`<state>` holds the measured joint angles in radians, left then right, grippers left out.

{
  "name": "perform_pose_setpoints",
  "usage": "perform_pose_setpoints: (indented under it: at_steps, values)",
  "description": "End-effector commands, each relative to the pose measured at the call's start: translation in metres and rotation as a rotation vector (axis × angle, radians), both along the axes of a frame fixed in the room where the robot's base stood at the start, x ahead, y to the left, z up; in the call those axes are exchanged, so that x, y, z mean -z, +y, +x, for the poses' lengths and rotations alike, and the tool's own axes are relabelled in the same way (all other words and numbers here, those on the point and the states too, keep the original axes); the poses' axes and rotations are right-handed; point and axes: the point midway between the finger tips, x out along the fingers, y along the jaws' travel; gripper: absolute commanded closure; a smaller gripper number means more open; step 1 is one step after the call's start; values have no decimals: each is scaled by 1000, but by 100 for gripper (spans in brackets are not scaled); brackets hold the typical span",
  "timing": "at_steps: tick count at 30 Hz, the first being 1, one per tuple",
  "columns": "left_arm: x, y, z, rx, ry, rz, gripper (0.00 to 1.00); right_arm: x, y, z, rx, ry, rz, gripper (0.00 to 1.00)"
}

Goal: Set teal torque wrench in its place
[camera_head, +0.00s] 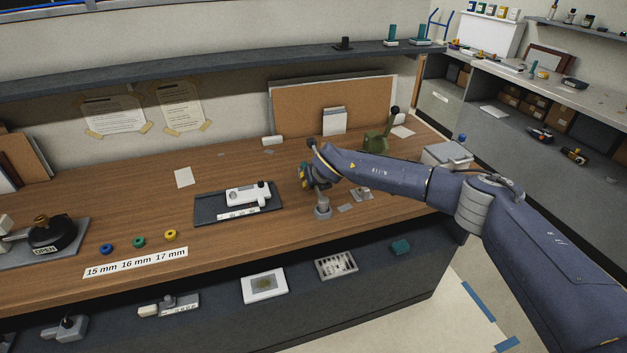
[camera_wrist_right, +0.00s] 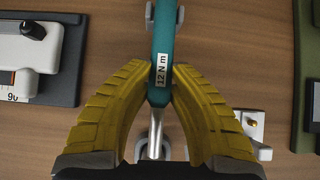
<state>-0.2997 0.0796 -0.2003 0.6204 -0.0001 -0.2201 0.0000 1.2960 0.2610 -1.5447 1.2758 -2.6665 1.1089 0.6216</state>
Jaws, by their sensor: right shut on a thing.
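The teal torque wrench (camera_wrist_right: 163,55) shows in the right wrist view, its handle labelled "12 N m" and its steel shaft (camera_wrist_right: 156,140) running down the picture. My right gripper (camera_wrist_right: 162,95) has its yellow fingers shut on the handle near its shaft end. Light grey pieces (camera_wrist_right: 150,12) show beside the handle at the top and by the shaft; I cannot tell whether the wrench touches them. In the head view my right gripper (camera_head: 304,180) is low over the wooden bench (camera_head: 215,245), hiding most of the wrench. My left gripper is not in view.
A dark plate (camera_head: 206,211) with a white device (camera_head: 245,194) lies left of the gripper. A grey post (camera_head: 322,207) stands close by at the front. A green lever tool (camera_head: 377,140) is behind right. Coloured rings (camera_head: 139,242) lie at left.

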Motion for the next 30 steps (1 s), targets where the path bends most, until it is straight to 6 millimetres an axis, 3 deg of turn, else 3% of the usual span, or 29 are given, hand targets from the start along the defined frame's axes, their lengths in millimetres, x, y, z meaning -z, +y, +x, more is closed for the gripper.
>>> perform_pose_setpoints:
  at_steps: [17, 18, 23, 30]
  values:
    - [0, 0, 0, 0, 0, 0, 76, 6, 0, 0, 0, 0, 0, 100]
    - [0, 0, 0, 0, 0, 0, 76, 6, 0, 0, 0, 0, 0, 77]
    - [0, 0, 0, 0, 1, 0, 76, 6, 0, 0, 0, 0, 0, 58]
    - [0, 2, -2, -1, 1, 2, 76, 7, 0, -1, 0, 2, -1, 56]
